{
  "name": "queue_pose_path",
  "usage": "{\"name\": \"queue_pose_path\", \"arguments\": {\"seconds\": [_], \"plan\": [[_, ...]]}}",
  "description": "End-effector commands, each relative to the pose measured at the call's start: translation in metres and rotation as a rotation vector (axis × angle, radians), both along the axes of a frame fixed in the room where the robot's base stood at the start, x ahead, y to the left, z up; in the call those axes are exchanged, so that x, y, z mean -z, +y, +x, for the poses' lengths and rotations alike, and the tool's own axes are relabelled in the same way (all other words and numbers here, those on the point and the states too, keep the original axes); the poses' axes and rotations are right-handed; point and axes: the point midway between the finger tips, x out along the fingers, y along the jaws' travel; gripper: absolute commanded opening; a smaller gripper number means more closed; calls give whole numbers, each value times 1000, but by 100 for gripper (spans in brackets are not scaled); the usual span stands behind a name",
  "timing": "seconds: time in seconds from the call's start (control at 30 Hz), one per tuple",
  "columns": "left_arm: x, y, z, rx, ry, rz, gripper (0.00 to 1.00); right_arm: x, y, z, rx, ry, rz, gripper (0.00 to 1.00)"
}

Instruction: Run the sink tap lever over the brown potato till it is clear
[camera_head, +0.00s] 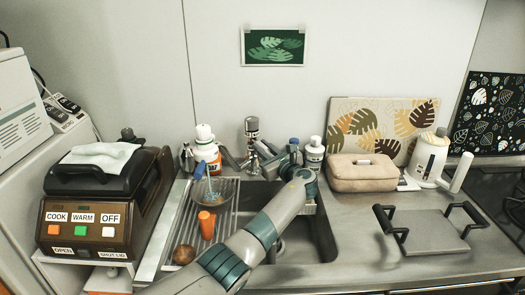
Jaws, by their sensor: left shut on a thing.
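My left arm reaches up across the sink (325,232) from the bottom. Its gripper (268,157) is at the back of the sink by the metal tap (255,165), shut on what looks like the tap lever; the jaws are small and partly hidden by my wrist. A round brown thing, which looks like the potato (183,255), lies on the ribbed drainer left of the basin, well apart from the gripper. My arm hides much of the basin, and I cannot see running water clearly. My right gripper is not in view.
Bottles (206,148) crowd behind the sink. A brown cooker (100,215) is at left; a tan case (362,173) and a handled tray (430,235) are at right.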

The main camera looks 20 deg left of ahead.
Motion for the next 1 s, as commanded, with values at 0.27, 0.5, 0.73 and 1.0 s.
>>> {"name": "queue_pose_path", "arguments": {"seconds": [0.27, 0.5, 0.73, 1.0], "plan": [[0, 0, 0, 1, 0, 0, 36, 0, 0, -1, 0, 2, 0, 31], [0, 0, 0, 1, 0, 0, 36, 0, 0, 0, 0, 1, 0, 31], [1, -6, -5, 3, 0, 1, 36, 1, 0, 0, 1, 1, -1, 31], [2, -28, -28, 4, -1, -2, 36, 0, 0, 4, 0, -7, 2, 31]]}}
